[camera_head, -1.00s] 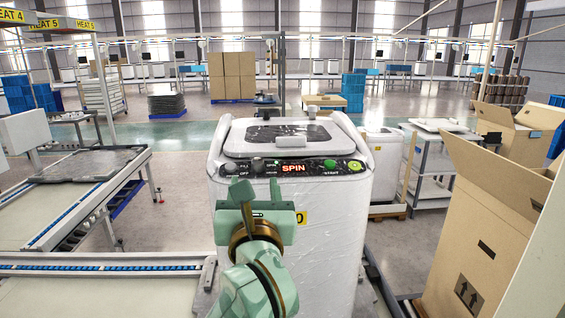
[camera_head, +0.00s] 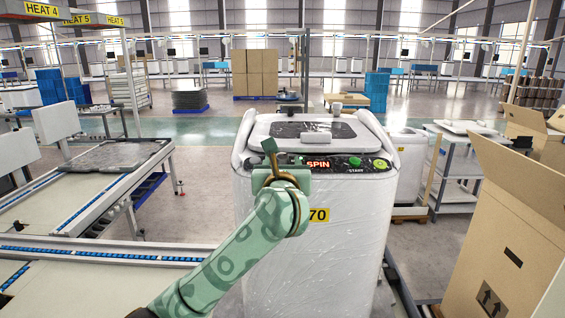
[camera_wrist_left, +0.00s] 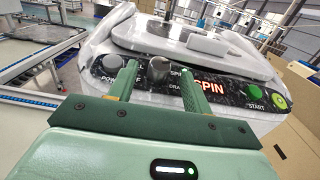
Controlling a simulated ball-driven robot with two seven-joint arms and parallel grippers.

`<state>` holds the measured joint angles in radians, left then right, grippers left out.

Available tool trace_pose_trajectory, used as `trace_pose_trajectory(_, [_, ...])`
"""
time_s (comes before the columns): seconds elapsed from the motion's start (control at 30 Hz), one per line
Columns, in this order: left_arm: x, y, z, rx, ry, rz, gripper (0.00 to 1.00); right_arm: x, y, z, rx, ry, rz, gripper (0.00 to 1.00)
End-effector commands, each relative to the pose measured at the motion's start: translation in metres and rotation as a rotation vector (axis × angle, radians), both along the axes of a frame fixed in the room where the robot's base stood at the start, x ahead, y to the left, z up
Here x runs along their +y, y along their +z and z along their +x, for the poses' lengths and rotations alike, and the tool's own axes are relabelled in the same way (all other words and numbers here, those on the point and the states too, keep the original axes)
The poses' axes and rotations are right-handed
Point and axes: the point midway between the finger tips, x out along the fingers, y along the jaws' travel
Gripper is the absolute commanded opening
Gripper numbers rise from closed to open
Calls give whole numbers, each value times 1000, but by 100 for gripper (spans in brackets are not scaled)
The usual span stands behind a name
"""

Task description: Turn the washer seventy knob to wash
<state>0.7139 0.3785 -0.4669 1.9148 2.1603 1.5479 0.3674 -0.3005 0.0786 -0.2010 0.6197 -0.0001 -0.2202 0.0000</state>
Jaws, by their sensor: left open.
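The white, film-wrapped washer (camera_head: 318,230) stands in the middle of the head view with a yellow label reading 70. Its black control panel (camera_head: 338,161) shows SPIN in lit red letters. In the left wrist view a grey selector knob (camera_wrist_left: 158,69) is between the fingers of my left gripper (camera_wrist_left: 158,73), which is open. Whether either finger touches the knob I cannot tell. A round power knob (camera_wrist_left: 112,63) is just left of the left finger. In the head view my left gripper (camera_head: 283,160) is at the panel and hides part of its left side. My right gripper is not in view.
An open cardboard box (camera_head: 505,245) stands close on the right. A conveyor (camera_head: 100,256) runs along the left. A grey trolley (camera_head: 465,175) stands behind right.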

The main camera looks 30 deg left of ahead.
Motion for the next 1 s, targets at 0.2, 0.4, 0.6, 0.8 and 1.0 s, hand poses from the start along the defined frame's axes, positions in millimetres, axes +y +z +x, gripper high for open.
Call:
trace_pose_trajectory(0.2, [7, 0, 16, 0, 0, 1, 50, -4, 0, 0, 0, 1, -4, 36])
trace_pose_trajectory(0.4, [8, 0, 16, -1, -1, 0, 50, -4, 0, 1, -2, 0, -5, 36])
trace_pose_trajectory(0.6, [8, 0, 16, 0, -1, 0, 11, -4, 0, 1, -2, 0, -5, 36])
trace_pose_trajectory(0.8, [7, 0, 16, 0, 1, 0, 5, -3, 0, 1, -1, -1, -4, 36])
trace_pose_trajectory(1.0, [6, -1, 17, -4, 38, -13, 5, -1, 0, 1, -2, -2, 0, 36])
